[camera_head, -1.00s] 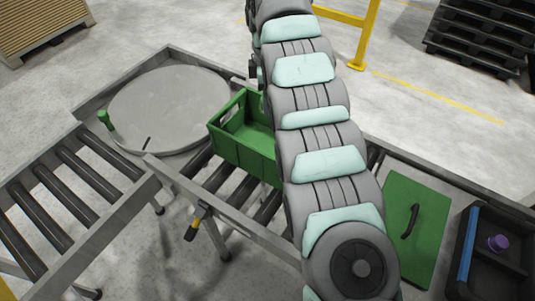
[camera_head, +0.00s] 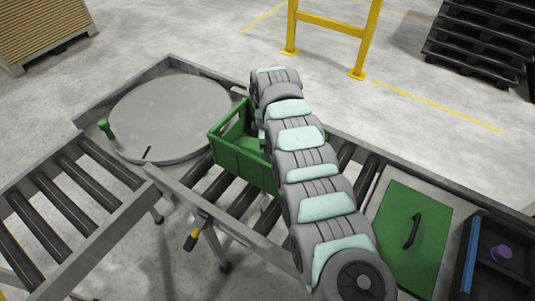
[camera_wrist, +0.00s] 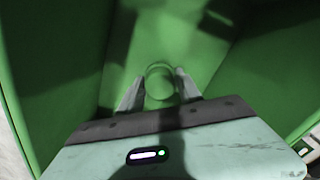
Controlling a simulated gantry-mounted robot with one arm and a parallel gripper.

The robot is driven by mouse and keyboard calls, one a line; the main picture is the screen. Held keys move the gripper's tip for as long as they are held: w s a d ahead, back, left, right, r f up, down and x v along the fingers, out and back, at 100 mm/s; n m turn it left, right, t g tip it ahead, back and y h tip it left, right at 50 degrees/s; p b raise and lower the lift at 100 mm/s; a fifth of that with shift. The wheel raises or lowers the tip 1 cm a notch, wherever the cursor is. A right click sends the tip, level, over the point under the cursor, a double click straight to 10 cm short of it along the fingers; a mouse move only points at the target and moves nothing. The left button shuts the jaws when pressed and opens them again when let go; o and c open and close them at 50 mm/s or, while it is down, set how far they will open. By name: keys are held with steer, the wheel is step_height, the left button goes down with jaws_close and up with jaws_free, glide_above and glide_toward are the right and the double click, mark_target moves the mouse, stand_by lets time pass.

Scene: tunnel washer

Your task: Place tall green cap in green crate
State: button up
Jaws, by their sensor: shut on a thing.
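The green crate (camera_head: 240,163) stands on the rollers in the head view, partly hidden behind my arm. In the wrist view its green walls (camera_wrist: 55,65) surround my gripper (camera_wrist: 159,86). My gripper's two fingers are shut on the round green cap (camera_wrist: 160,80), which shows end-on between the fingertips. The cap is above or at the crate floor; I cannot tell whether it touches. My gripper and the cap are hidden behind the arm and crate in the head view.
A round grey turntable (camera_head: 170,112) lies left of the crate, with a small green upright piece (camera_head: 106,129) at its left edge. A green panel with a black handle (camera_head: 412,231) and a dark bin (camera_head: 505,268) holding a purple piece (camera_head: 501,252) are at the right.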

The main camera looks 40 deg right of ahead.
steer(key=shift+f, duration=0.75)
steer(key=o, duration=1.4)
steer(key=shift+f, duration=0.15)
step_height(320, 180, up, 12)
steer(key=shift+r, duration=0.15)
